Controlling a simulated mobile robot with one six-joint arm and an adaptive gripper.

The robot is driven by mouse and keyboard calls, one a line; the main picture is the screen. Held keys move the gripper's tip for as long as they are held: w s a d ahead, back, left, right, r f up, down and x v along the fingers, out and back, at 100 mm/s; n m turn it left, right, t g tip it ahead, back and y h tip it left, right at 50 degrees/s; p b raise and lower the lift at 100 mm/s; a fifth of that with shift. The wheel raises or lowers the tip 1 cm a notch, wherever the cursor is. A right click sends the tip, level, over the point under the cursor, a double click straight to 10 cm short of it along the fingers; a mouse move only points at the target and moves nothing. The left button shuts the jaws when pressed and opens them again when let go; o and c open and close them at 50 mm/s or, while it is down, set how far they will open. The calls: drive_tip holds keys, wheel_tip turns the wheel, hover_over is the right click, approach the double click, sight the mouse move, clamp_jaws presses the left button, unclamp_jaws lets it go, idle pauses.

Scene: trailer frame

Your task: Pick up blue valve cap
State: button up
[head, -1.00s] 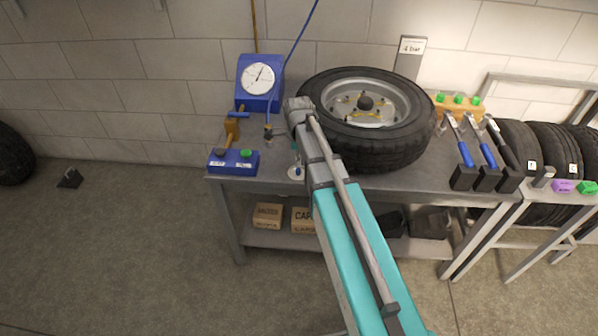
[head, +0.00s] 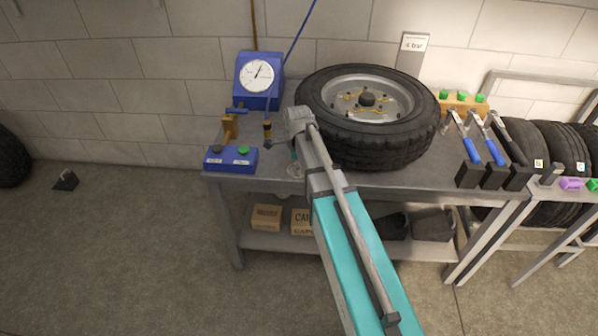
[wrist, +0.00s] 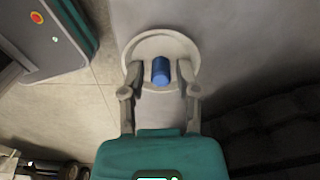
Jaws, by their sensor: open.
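The blue valve cap (wrist: 161,70) shows in the wrist view, standing in a pale round dish (wrist: 147,46) on the grey bench. My gripper (wrist: 160,76) is open, with one finger on each side of the cap. I cannot tell whether the fingers touch it. In the head view my arm hides the cap, and only part of the dish (head: 295,170) shows beside the arm. The fingers are also mostly hidden there.
A large tyre on a rim (head: 378,150) lies on the bench just right of my arm. A blue button box (head: 231,160) and a blue gauge unit (head: 257,80) stand to the left. Long-handled tools (head: 487,150) stand at the right.

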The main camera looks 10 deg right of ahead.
idle(0.6)
drive_tip(key=c, duration=0.6)
drive_tip(key=shift+o, duration=0.2)
drive_tip(key=shift+r, duration=0.15)
wheel_tip(320, 180, up, 2)
drive_tip(key=p, duration=0.3)
drive_tip(key=shift+r, duration=0.25)
drive_tip(key=s+r+p, duration=1)
drive_tip(key=s, duration=0.4)
drive_tip(key=shift+a, duration=0.35)
drive_tip(key=shift+a+r, duration=0.1)
